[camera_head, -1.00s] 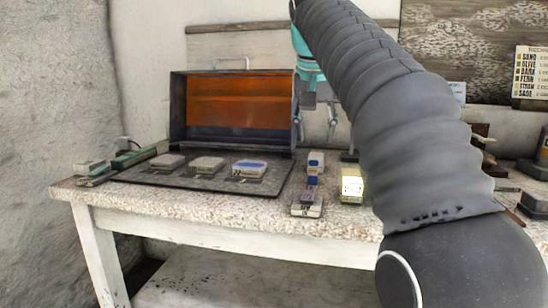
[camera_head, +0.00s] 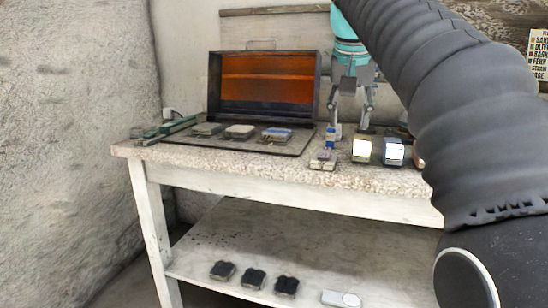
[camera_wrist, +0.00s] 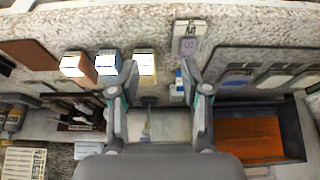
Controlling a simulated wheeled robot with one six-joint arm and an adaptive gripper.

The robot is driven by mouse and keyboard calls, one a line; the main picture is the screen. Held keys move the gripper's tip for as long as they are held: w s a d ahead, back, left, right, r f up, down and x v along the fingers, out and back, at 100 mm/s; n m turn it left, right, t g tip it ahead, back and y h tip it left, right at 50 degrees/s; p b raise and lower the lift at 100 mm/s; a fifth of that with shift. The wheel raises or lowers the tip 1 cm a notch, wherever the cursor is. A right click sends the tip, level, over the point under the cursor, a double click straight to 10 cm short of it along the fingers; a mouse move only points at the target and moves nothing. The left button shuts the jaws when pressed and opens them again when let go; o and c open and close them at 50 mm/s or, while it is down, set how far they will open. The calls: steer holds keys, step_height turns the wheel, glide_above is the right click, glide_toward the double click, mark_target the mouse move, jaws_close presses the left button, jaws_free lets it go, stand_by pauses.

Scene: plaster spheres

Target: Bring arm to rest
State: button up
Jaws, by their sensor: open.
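My gripper (camera_head: 352,122) is open and empty, hanging from my dark ribbed arm over the worktable (camera_head: 250,183). Its fingers point down toward the tabletop, to the right of the open box. In the wrist view, my gripper (camera_wrist: 157,72) has its two fingers spread wide. A bright yellowish-white block (camera_wrist: 146,66) shows near the left fingertip and a small blue-and-white piece (camera_wrist: 178,84) near the right one. Nothing is held between the fingers. I cannot tell how far the fingertips are above the table.
An open box (camera_head: 264,88) with an orange inside stands at the back. A dark mat (camera_head: 290,146) before it carries several small blocks. A blue-fronted block (camera_head: 394,155) stands at the right. The lower shelf (camera_head: 320,272) holds dark pieces and a white one. A wall rises at left.

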steer(key=s+f+n, duration=0.1)
steer(key=s+f, duration=1.1)
steer(key=f, duration=0.2)
steer(key=s+d+f+n+t+y+p, duration=0.1)
steer(key=s+f+n, duration=0.1)
steer(key=s+f, duration=0.9)
step_height(320, 180, down, 4)
steer(key=shift+s+d+f+p, duration=0.1)
steer(key=shift+s+d+p, duration=0.1)
steer(key=shift+s+p, duration=0.15)
